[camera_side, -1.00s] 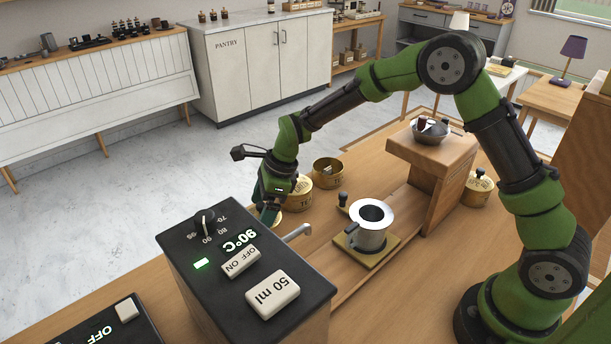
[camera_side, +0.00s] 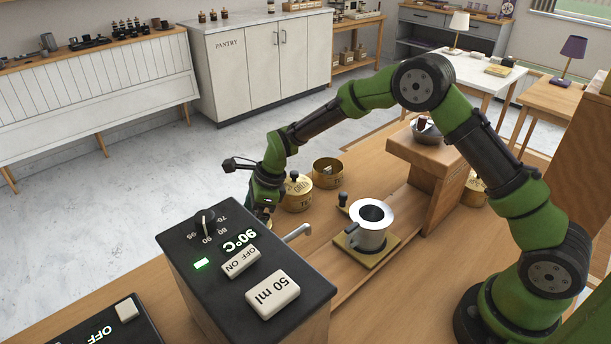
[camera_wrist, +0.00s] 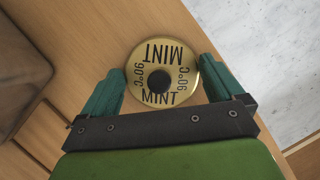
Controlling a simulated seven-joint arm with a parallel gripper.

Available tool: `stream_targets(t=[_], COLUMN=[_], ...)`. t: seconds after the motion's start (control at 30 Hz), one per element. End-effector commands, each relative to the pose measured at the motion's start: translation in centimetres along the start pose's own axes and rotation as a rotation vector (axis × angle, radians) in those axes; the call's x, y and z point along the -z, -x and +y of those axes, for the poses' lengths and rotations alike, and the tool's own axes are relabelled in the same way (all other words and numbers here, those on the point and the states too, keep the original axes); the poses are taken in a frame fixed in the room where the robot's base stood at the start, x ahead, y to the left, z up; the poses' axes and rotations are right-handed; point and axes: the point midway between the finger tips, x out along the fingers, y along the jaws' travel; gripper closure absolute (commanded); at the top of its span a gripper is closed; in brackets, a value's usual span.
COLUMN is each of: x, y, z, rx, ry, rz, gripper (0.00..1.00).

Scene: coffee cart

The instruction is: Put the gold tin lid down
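The gold tin lid (camera_wrist: 141,61), marked MINT and 90°C with a black knob, is between the two teal fingers of my gripper (camera_wrist: 161,64) in the wrist view. The fingers meet its rim on both sides, so my gripper looks shut on it. In the side view my gripper (camera_side: 263,205) is beyond the black-topped dispenser, close left of a lidded gold tin (camera_side: 297,198). The lid does not show clearly there, and its height above the wooden counter cannot be told. An open gold tin (camera_side: 327,178) stands behind the lidded one.
A wooden stand (camera_side: 432,160) holds a bowl. The counter edge and floor (camera_wrist: 285,70) lie right in the wrist view.

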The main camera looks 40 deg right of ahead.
Motion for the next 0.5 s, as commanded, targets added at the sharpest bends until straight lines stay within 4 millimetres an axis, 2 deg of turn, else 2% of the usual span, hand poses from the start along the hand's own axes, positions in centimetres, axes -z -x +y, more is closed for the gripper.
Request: stream_targets(t=[0.3,0.37,0.5], x=[-0.1,-0.2,-0.2], y=[0.3,0.8,3.2], z=[0.0,0.0,-0.1], rx=[0.0,0.001,0.003], ry=[0.001,0.0,0.001], rz=[-0.001,-0.001,-0.002], gripper=[0.0,0.0,0.0])
